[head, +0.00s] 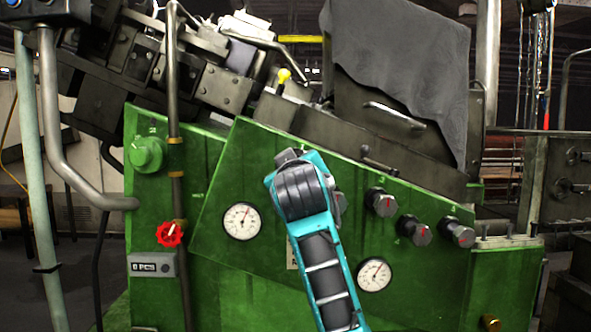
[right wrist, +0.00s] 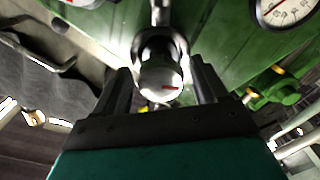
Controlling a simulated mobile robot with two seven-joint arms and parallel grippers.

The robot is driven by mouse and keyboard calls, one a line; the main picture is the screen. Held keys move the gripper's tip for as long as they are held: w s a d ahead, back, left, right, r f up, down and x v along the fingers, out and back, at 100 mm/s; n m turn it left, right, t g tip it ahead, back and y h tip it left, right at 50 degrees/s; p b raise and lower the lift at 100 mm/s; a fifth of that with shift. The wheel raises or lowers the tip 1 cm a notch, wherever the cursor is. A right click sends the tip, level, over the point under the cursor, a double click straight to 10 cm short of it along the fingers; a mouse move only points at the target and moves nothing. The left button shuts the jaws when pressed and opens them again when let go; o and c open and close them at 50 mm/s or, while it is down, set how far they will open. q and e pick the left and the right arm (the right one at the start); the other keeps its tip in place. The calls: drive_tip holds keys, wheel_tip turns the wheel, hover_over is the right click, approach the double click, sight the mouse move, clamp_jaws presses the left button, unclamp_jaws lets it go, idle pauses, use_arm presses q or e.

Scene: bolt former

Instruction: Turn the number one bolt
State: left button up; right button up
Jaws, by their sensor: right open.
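A round silver knob-like bolt (right wrist: 160,80) with a red mark on its face stands out from the green panel in the right wrist view. In the head view only its edge (head: 340,204) shows, to the right of my arm. My right gripper (right wrist: 162,86) is open, with one dark finger on each side of this bolt and visible gaps between. Its fingertips are hidden behind my teal wrist in the head view. No number can be read on the bolt. My left gripper is not in view.
More knobs (head: 381,202) (head: 413,230) (head: 457,232) stick out to the right. Gauges (head: 241,220) (head: 375,274) sit on either side of my arm. A red valve wheel (head: 170,234), a green knob (head: 147,153) and a pipe (head: 175,110) stand at left. Grey cloth (head: 400,70) hangs above.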

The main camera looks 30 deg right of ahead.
drive_tip(key=shift+s+a, duration=0.25)
drive_tip(key=shift+s, duration=0.05)
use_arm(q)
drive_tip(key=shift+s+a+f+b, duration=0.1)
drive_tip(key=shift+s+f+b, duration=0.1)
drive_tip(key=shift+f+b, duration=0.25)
use_arm(e)
drive_tip(key=v, duration=1.2)
